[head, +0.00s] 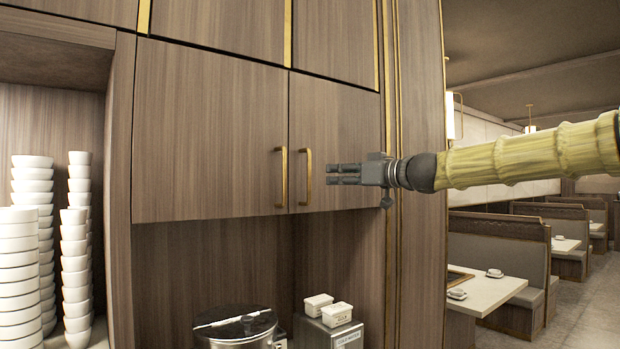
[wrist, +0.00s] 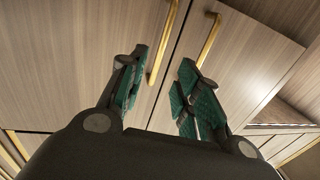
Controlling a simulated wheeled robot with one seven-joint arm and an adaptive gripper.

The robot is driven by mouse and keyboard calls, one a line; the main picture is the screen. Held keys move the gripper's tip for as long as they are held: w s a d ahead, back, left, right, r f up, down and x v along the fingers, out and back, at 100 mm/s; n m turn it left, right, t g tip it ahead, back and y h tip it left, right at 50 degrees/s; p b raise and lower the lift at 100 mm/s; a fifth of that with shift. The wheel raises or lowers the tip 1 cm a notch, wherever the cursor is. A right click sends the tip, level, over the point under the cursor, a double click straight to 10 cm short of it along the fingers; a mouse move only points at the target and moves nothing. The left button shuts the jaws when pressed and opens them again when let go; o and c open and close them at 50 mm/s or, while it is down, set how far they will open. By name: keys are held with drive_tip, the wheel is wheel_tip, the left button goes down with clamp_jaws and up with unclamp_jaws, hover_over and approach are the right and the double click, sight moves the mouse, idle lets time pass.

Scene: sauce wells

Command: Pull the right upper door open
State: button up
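The right upper door (head: 342,132) is a brown wood-grain panel that looks shut, flush with the left upper door (head: 205,130). Its brass bar handle (head: 305,178) is upright near its lower left edge. My gripper (head: 332,174) is just right of that handle in the head view, with its fingers pointing left toward it. In the wrist view my gripper (wrist: 165,85) has its green-padded fingers apart and nothing between them. The wrist picture seems upside down; the right door's handle (wrist: 160,48) appears beyond the fingers, close to one fingertip. Contact is not clear.
The left door's handle (head: 282,178) is close beside the right one. Stacks of white bowls (head: 75,260) stand on the left shelf. A lidded pot (head: 235,326) and white containers (head: 336,314) sit below the doors. Booths and tables (head: 490,292) lie at right.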

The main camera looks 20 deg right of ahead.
drive_tip(key=p, duration=0.6)
hover_over(310, 198)
drive_tip(key=shift+w+r, duration=0.15)
drive_tip(key=shift+w, duration=0.15)
clamp_jaws()
